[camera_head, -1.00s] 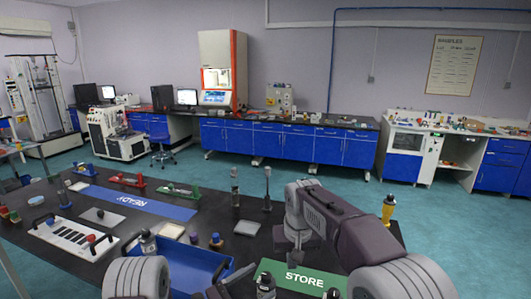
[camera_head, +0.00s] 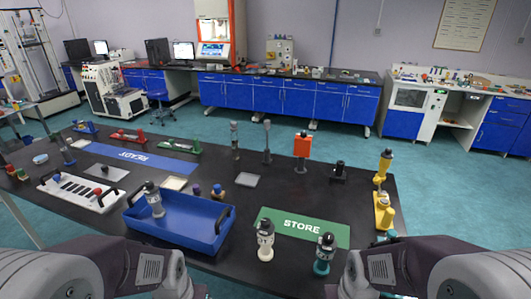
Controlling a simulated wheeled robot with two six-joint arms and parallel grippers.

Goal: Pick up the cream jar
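The cream jar (camera_head: 265,240) stands upright on the black table near its front edge, at the left end of the green STORE mat (camera_head: 300,227). It has a pale cream body and a dark top. A similar teal jar (camera_head: 324,254) stands to its right. My two arms come in low at the bottom left and bottom right, on either side of the jars. No gripper fingers show clearly, and nothing is seen touching the cream jar.
An orange block on a stand (camera_head: 302,146), a black holder (camera_head: 339,172) and a yellow stand (camera_head: 383,210) are behind and right. The table behind the mat is partly clear.

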